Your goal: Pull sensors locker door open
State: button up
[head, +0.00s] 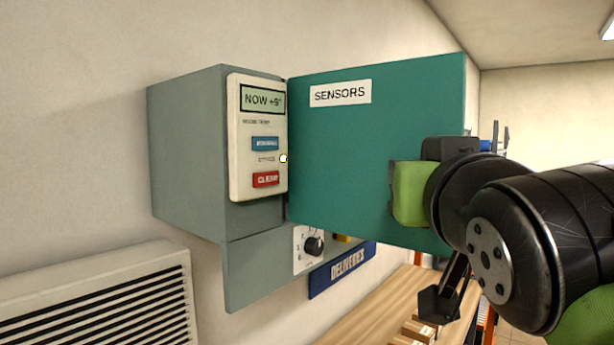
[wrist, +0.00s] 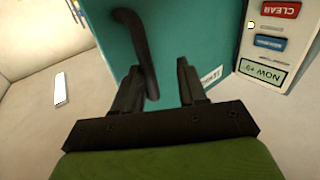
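The sensors locker door (head: 345,150) is a teal panel with a white SENSORS label (head: 340,93). It is swung partly out from the grey wall cabinet (head: 185,150), with its hinge side at the left and its right edge nearer me. In the wrist view the teal door (wrist: 185,30) carries a dark curved handle (wrist: 140,45). My gripper (wrist: 158,65) is open, with the handle's end between the fingers, closer to the left finger. I cannot tell whether they touch.
A control panel (head: 237,150) with a display and blue and red buttons is on the cabinet front beside the hinge. A dial plate (head: 303,250) and a blue DELIVERIES sign (head: 342,270) are below. A wooden surface (head: 365,325) lies lower, and a wall vent (head: 100,305) is at left.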

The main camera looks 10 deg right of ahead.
jog(key=shift+s+d, duration=0.2)
jog(key=b+v, duration=0.1)
jog(key=v, duration=1.4)
jog(key=shift+s, duration=0.3)
jog(key=shift+f, duration=0.1)
jog(key=w+f+n+g+y, duration=0.1)
jog(key=w+f+g+y, duration=0.15)
jog(key=f, duration=1.05)
jog(key=w+f+g+y, duration=0.1)
jog(key=w+f+g, duration=0.3)
jog(key=f, duration=0.8)
jog(key=s+f+n+g, duration=0.1)
jog(key=s+f+g, duration=0.1)
jog(key=f, duration=0.6)
jog(key=s+f+g, duration=0.3)
jog(key=f, duration=0.5)
jog(key=shift+a+f+n+y, duration=0.3)
jog(key=shift+n+y, duration=0.1)
jog(key=shift+y, duration=0.05)
